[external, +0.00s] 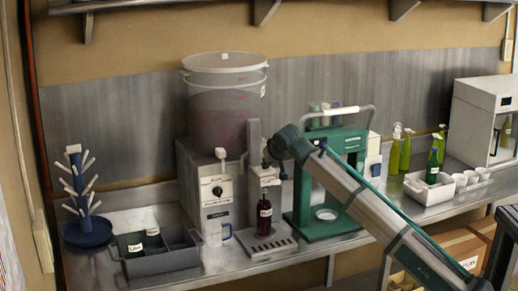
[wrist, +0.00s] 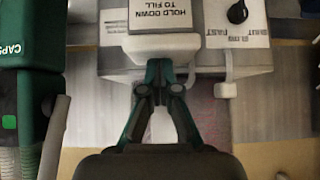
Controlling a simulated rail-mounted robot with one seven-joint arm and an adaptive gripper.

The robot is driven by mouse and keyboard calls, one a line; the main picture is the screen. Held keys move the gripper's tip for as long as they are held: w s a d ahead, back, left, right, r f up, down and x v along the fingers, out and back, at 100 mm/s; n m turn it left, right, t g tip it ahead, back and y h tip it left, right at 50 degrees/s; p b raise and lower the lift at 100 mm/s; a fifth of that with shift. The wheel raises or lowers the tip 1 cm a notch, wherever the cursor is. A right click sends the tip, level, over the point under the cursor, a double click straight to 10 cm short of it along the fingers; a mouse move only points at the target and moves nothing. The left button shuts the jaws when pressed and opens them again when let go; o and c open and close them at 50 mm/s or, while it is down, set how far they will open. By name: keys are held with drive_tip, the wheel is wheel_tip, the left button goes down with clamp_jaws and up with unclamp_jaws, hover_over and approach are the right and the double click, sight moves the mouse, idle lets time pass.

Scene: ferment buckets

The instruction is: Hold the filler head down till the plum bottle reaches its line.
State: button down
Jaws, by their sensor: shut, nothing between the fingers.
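The filler head (external: 265,178) is a white block on the grey column of the filling machine. In the wrist view the filler head (wrist: 162,18) carries a "HOLD DOWN TO FILL" label. The plum bottle (external: 264,222), dark with a pale label, stands upright below the head on the drip tray (external: 266,246). Its fill line and exact level are too small to tell. My gripper (wrist: 159,72) is shut and empty, its fingertips at the head's white edge. In the external view it is largely hidden by my arm beside the head; I cannot tell if it presses.
A green capping press (external: 335,145) stands close on the right. The control box (external: 214,189) with its knob and a measuring jug (external: 218,232) are left. Further left are a grey bottle crate (external: 160,258) and a blue drying rack (external: 87,235). A large bucket (external: 222,110) sits above.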

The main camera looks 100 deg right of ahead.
drive_tip(key=shift+s+a+f, duration=0.15)
drive_tip(key=shift+a+f, duration=0.05)
drive_tip(key=shift+f, duration=0.3)
drive_tip(key=shift+d+r+p, duration=0.1)
drive_tip(key=shift+r+p, duration=0.25)
drive_tip(key=shift+r, duration=0.2)
drive_tip(key=r, duration=0.1)
drive_tip(key=r+p, duration=0.1)
drive_tip(key=r, duration=0.2)
drive_tip(key=shift+a+r+p, duration=0.1)
drive_tip(key=shift+a+p, duration=0.15)
drive_tip(key=shift+p, duration=0.05)
drive_tip(key=b+v, duration=0.2)
drive_tip(key=v, duration=0.7)
drive_tip(key=shift+r, duration=0.2)
